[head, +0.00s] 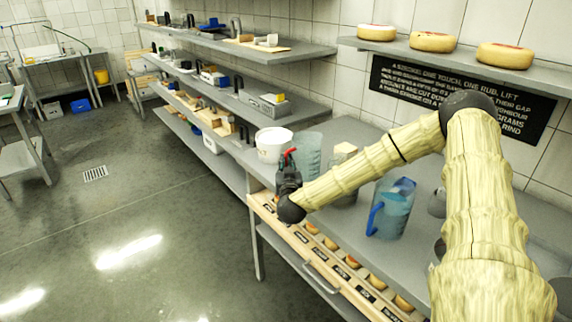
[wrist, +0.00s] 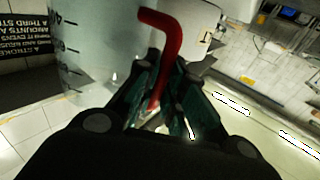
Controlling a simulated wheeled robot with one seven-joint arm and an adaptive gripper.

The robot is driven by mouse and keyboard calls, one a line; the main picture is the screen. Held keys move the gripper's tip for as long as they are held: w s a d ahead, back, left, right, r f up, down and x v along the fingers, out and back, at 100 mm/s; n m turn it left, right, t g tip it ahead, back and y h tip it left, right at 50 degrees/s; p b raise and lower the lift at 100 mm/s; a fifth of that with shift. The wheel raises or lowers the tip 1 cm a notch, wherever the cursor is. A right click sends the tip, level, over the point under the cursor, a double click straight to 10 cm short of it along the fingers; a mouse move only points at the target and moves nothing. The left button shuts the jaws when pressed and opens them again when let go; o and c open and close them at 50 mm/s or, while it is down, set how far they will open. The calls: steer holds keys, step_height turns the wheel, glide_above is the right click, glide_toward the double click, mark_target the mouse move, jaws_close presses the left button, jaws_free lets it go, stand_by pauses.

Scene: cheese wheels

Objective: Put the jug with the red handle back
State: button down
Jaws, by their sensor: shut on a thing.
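The jug with the red handle (head: 309,150) is a clear, bluish jug at the middle of the counter in the head view, partly behind my gripper. Its red handle (wrist: 168,60) runs between my fingers in the wrist view, and the jug's body with measuring marks (wrist: 95,50) fills the upper left. My gripper (head: 289,168) is shut on the red handle. The jug looks upright. Whether its base touches the counter is hidden by my arm.
A white bucket (head: 273,146) stands just left of the jug. A jug with a blue handle (head: 391,208) stands to the right on the counter (head: 345,222). A drawer with small cheese wheels (head: 345,268) is below the front edge. Cheese wheels (head: 433,42) sit on the upper shelf.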

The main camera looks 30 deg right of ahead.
steer(key=shift+f, duration=0.2)
steer(key=c, duration=1.5)
jaws_free()
steer(key=shift+r, duration=0.15)
steer(key=b+v, duration=0.3)
steer(key=v, duration=0.9)
steer(key=s+a+f+n+g+y, duration=0.3)
steer(key=s+a+f+y, duration=0.25)
steer(key=a+f, duration=0.5)
steer(key=s+a+f+n+g+y, duration=0.3)
steer(key=s+a+f, duration=0.4)
steer(key=f, duration=0.7)
steer(key=s+a+f+g, duration=0.1)
steer(key=s+f+g, duration=0.2)
steer(key=s, duration=0.5)
steer(key=s+a+f+g, duration=0.2)
steer(key=s+f, duration=0.3)
steer(key=s, duration=0.4)
steer(key=s+a+f+g, duration=0.1)
steer(key=s+f+g, duration=0.4)
steer(key=s, duration=0.4)
steer(key=shift+s+a+y, duration=0.25)
steer(key=shift+y, duration=0.1)
